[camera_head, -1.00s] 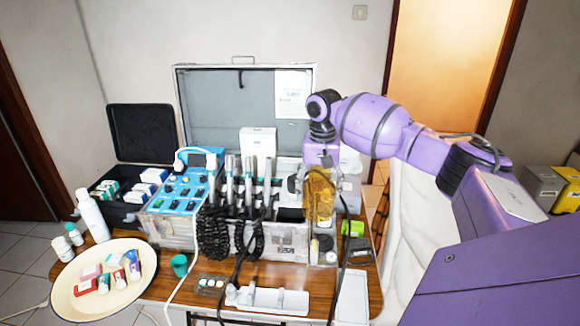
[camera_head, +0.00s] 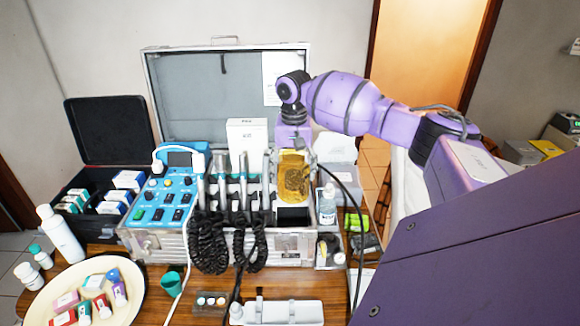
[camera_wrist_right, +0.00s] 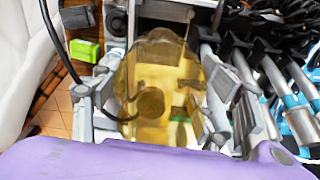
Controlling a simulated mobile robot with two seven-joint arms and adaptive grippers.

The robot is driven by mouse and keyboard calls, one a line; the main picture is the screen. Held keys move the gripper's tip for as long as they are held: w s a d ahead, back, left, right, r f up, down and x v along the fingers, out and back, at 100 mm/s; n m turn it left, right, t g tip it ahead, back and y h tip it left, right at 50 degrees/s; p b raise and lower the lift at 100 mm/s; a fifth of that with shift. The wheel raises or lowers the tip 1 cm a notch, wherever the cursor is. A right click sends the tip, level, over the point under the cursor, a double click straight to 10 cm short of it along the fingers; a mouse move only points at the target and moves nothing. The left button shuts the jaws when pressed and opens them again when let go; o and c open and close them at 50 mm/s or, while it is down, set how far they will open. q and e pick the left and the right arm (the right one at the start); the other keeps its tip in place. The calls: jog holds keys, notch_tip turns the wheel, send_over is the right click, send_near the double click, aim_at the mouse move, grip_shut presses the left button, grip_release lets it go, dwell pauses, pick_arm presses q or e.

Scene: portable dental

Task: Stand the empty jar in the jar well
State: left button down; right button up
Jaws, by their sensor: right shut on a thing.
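The empty jar (camera_head: 293,180) is a see-through amber jar. My right gripper (camera_head: 294,158) is shut on it and holds it up at the right end of the open case. A dark square opening (camera_head: 293,217), which looks like the jar well, shows just below the jar in the head view. I cannot tell how far above it the jar's base is. In the right wrist view the jar (camera_wrist_right: 160,80) fills the space between the fingers of the right gripper (camera_wrist_right: 165,100). My left gripper is not in view.
A clear bottle (camera_head: 327,206) stands right of the opening, near a green item (camera_head: 355,222). Handpieces with coiled black cords (camera_head: 208,240) stand left of it. A white box (camera_head: 246,140) is behind. A round tray (camera_head: 40,308) with small boxes is at lower left.

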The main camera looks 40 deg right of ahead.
jog(key=shift+f, duration=0.95)
jog(key=shift+f+b, duration=0.25)
jog(key=shift+b, duration=0.15)
jog(key=shift+w+r, duration=0.15)
jog(key=shift+r, duration=0.2)
jog(key=shift+f+p, duration=0.25)
jog(key=shift+p, duration=0.1)
jog(key=shift+f, duration=0.1)
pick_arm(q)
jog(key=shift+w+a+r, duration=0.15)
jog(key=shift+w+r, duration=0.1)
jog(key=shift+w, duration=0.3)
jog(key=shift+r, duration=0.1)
